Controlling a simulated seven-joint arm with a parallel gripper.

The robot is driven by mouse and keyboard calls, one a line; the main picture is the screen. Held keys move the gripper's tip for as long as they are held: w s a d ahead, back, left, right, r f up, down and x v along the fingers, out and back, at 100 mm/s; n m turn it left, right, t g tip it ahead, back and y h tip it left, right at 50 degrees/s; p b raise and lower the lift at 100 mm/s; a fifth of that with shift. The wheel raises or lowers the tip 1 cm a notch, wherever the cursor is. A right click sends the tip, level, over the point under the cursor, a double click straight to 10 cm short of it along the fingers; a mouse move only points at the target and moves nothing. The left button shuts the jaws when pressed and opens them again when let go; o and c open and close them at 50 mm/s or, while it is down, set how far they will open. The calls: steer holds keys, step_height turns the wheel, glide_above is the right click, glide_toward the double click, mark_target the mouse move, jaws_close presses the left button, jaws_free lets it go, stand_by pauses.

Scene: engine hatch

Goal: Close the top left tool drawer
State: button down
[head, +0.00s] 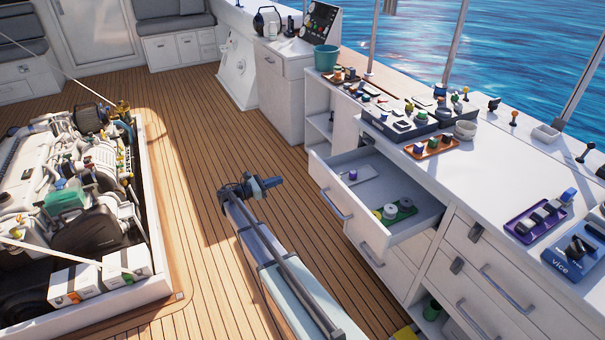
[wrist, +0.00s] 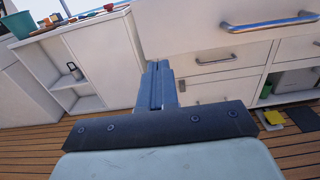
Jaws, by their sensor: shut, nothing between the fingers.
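The top left tool drawer (head: 335,203) is pulled out from the white cabinet in the head view. It holds a green tray (head: 405,210) with small round items and a small pale item. Its front with a metal handle (head: 336,205) faces my arm. In the wrist view the drawer front (wrist: 200,22) and its handle (wrist: 270,22) are at the upper right. My gripper (head: 263,184) is shut and empty, in front of and left of the drawer, apart from it in the head view. In the wrist view my shut fingers (wrist: 157,85) point toward the cabinet, below the drawer front.
Closed drawers (head: 374,250) lie below the open one. An open engine hatch (head: 75,200) is at the left. The wooden deck (head: 195,150) between is clear.

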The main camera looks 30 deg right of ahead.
mark_target(313, 169)
steer(key=d, duration=1.4)
steer(key=shift+d, duration=0.1)
steer(key=d, duration=2.5)
steer(key=shift+d, duration=0.65)
steer(key=shift+d+r, duration=0.1)
steer(key=shift+d, duration=0.1)
steer(key=shift+w+a, duration=0.1)
steer(key=a, duration=1.5)
